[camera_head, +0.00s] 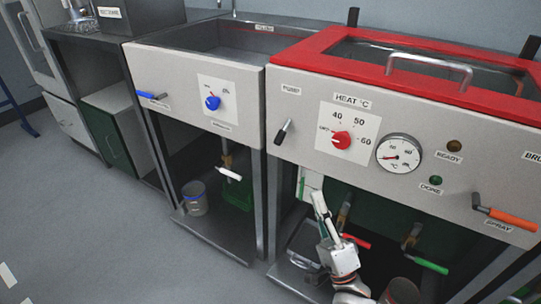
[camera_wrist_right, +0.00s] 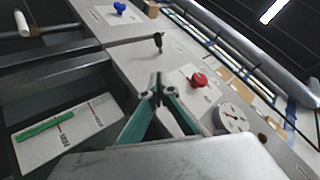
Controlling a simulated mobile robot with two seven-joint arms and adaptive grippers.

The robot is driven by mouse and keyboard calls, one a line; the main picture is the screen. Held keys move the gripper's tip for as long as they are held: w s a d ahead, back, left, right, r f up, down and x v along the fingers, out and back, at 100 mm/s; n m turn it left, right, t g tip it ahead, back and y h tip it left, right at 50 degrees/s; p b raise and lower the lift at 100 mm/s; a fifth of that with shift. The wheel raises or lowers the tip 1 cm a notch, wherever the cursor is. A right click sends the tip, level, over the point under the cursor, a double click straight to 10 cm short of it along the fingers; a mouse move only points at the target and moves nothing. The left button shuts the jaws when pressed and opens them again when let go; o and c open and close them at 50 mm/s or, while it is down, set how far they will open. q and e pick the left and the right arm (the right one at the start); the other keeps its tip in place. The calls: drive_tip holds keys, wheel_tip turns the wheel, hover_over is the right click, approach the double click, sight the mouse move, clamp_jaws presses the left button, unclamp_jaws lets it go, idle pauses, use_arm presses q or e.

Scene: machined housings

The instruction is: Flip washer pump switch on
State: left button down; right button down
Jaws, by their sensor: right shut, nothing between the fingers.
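The washer pump switch (camera_head: 283,132) is a small black lever on the light front panel, under a small blurred label and left of the red heat knob. It slants, with its upper end to the right. In the right wrist view the switch (camera_wrist_right: 158,42) stands beyond my fingertips, with a gap between. My right gripper (camera_head: 318,195) is below the panel's lower edge, apart from the switch. In the wrist view its green-sided fingers (camera_wrist_right: 157,92) meet at the tips, shut and empty. My left gripper is not in view.
The red heat knob (camera_head: 341,140) and a round gauge (camera_head: 399,153) are right of the switch. An orange-handled spray lever (camera_head: 507,217) sticks out farther right. Red (camera_head: 356,241) and green (camera_head: 430,265) valve handles are under the panel. A blue knob (camera_head: 212,103) is on the left unit.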

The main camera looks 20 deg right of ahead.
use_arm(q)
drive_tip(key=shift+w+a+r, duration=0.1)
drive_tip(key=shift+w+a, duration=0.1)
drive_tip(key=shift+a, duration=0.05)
use_arm(e)
drive_tip(key=shift+w+d+m+t+h, duration=0.1)
drive_tip(key=shift+w+m+t+h, duration=0.2)
drive_tip(key=shift+m, duration=0.1)
approach(282, 133)
drive_tip(key=w+d, duration=0.1)
drive_tip(key=d, duration=0.1)
drive_tip(key=w+d+r, duration=0.1)
drive_tip(key=shift+w+d, duration=0.1)
drive_tip(key=shift+d, duration=0.25)
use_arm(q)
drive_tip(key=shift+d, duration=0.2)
use_arm(e)
drive_tip(key=shift+w+a+r, duration=0.45)
drive_tip(key=shift+w+a, duration=0.05)
drive_tip(key=shift+a, duration=0.25)
drive_tip(key=shift+w+a+r, duration=0.45)
drive_tip(key=shift+w+a, duration=0.05)
drive_tip(key=shift+a, duration=0.25)
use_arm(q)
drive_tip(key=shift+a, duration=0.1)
